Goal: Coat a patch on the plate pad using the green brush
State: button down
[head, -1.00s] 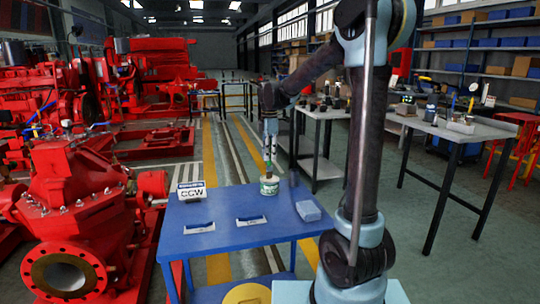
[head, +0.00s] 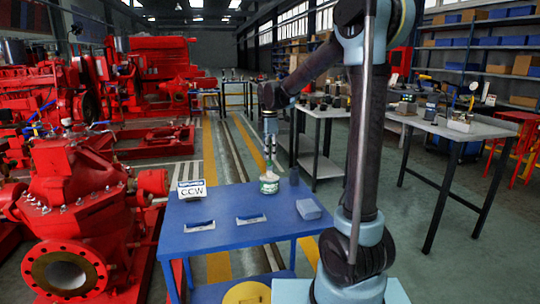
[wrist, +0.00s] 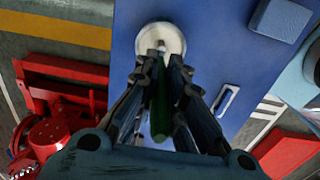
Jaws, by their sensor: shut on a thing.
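My gripper (head: 270,152) points down over the blue table and is shut on the green brush (wrist: 160,105). The green handle runs between the fingers in the wrist view, and a bit of the brush shows in the head view (head: 269,165). The brush's lower end is at a round, pale tin with a green band (head: 269,185), also seen from above in the wrist view (wrist: 171,36). I cannot tell how deep the bristles reach. I cannot pick out the plate pad for certain.
The blue table (head: 222,240) also bears a CCW sign (head: 192,190), two small blue-and-white pieces (head: 200,226) and a blue-grey block (head: 308,209). A red pump (head: 80,205) stands left of it. The table's front is mostly clear.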

dwell(0.6)
jog(key=shift+r, duration=3.45)
